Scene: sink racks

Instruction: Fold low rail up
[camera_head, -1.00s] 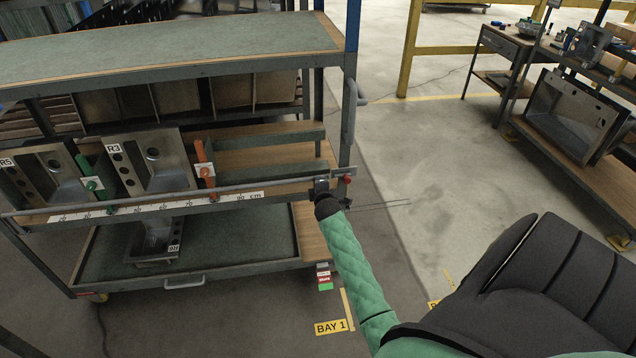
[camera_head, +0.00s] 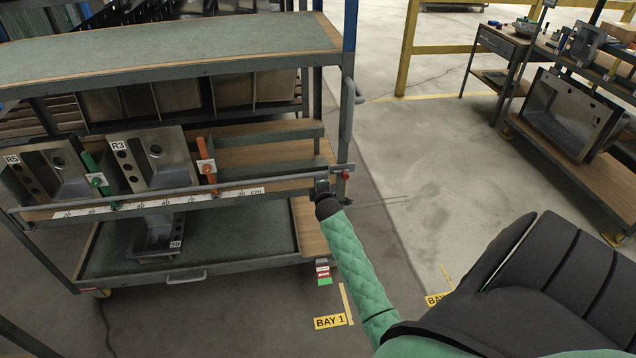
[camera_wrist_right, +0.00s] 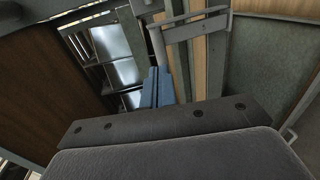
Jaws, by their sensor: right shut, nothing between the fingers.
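The low rail (camera_head: 285,182) is a long grey bar across the front of the cart's middle shelf, just above a white cm scale (camera_head: 160,203). A red knob (camera_head: 346,174) is near its right end. My right gripper (camera_head: 322,184) is shut and empty, at the right end of the rail beside the knob. I cannot tell whether it touches the rail. In the right wrist view a grey bar with a bracket (camera_wrist_right: 195,27) crosses the top; the fingertips are not clear there. My left gripper is not in view.
Steel sinks R5 (camera_head: 58,165) and R3 (camera_head: 158,150) lean behind the rail, with a green clip (camera_head: 96,178) and an orange clip (camera_head: 206,166). Another sink (camera_head: 157,238) is on the lower shelf. A post and handle (camera_head: 347,110) stand right of the gripper.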

